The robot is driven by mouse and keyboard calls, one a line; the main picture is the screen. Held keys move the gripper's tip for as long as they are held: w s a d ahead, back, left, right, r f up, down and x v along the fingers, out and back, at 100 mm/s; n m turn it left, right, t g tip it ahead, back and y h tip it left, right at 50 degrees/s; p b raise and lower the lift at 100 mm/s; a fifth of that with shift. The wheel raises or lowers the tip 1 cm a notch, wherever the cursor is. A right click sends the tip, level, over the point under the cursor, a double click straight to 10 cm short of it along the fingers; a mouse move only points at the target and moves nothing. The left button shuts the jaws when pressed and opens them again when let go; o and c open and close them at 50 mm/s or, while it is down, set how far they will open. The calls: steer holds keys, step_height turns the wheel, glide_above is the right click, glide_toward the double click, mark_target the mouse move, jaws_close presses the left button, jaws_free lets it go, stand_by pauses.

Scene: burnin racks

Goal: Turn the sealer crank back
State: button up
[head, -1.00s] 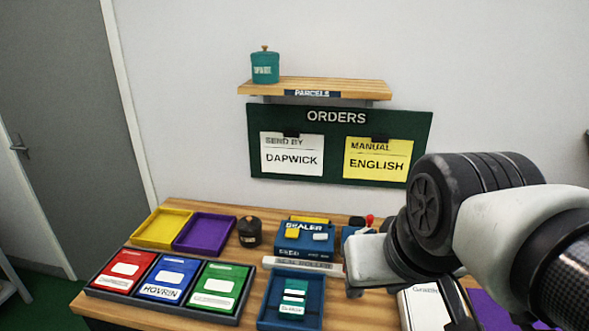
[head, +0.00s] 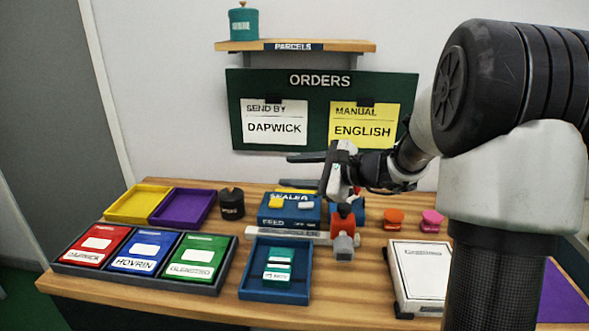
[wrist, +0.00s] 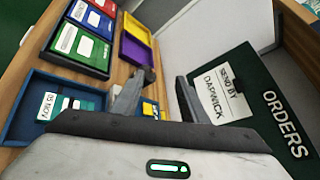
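The sealer (head: 270,222) is a blue box lettered SEALER and FEED, with yellow and white pieces on top, near the back of the bench. Its crank cannot be made out now; my gripper and an orange-red and grey part (head: 345,240) are at the sealer's right end. I cannot tell whether that part belongs to the crank. My gripper (head: 298,171) is above and behind the sealer, fingers pointing left and apart, with nothing between them. In the wrist view my gripper (wrist: 160,88) also shows two spread, empty fingers; part of the sealer is hidden behind it.
A blue tray (head: 248,287) with a teal packet stands in front. Red, blue and green booklets, yellow and purple trays (head: 182,207) and a dark pot (head: 231,204) are left. Orange (head: 393,218) and pink (head: 432,220) pieces and a white box (head: 420,270) are right.

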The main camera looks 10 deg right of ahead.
steer(key=w+d+f+m+t+h+b, duration=0.35)
steer(key=w+d+f+m+h, duration=0.2)
steer(key=d+f+m, duration=0.55)
steer(key=w+d+f+m+t+h+b, duration=0.2)
steer(key=w+d+f+m+t+h, duration=0.45)
steer(key=d, duration=0.95)
steer(key=w+y, duration=0.1)
steer(key=w, duration=0.2)
steer(key=w+a+f+n+g+y+b, duration=0.1)
steer(key=w, duration=0.3)
steer(key=w+a+g+y, duration=0.1)
steer(key=w, duration=0.2)
steer(key=shift+w+f+n, duration=0.15)
steer(key=shift+w+n, duration=0.2)
steer(key=shift+w, duration=0.45)
steer(key=shift+a, duration=0.1)
jaws_close()
